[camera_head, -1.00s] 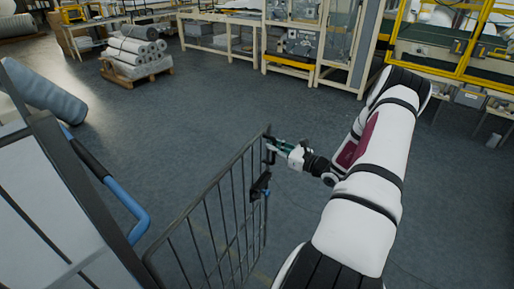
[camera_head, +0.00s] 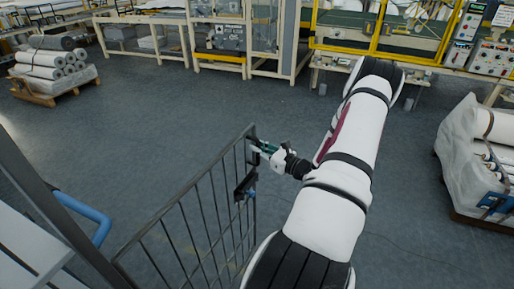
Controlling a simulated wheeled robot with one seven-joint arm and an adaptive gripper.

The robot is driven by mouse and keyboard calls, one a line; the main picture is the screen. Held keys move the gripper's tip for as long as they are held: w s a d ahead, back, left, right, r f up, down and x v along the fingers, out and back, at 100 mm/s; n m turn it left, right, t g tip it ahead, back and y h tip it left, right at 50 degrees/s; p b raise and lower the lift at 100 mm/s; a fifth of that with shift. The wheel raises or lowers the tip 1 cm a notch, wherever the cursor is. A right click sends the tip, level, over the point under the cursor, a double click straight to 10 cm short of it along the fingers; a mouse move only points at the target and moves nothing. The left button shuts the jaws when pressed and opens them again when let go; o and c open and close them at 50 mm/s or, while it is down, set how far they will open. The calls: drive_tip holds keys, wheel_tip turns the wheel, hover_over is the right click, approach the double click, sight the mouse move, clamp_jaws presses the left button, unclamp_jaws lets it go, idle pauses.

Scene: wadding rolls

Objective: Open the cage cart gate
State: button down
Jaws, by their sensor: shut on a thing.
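The cage cart gate (camera_head: 200,215) is a dark wire-mesh panel in the lower middle of the head view. It stands swung out at an angle from the cart frame (camera_head: 62,222) at the lower left. My gripper (camera_head: 257,147) is at the upper part of the gate's far upright edge and is shut on it there. A dark latch (camera_head: 245,187) with a blue part sits on the gate just below my gripper. The exact contact between the fingers and the gate is small and partly hidden.
A pallet of grey and white rolls (camera_head: 55,72) stands at the far left. A wrapped pallet load (camera_head: 470,155) stands at the right. Benches and yellow-framed machines (camera_head: 385,35) line the back. The dark floor between is clear.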

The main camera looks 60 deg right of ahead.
drive_tip(key=c, duration=1.6)
unclamp_jaws()
drive_tip(key=s+a, duration=0.1)
drive_tip(key=s, duration=1)
drive_tip(key=shift+s, duration=0.4)
drive_tip(key=shift+a, duration=0.1)
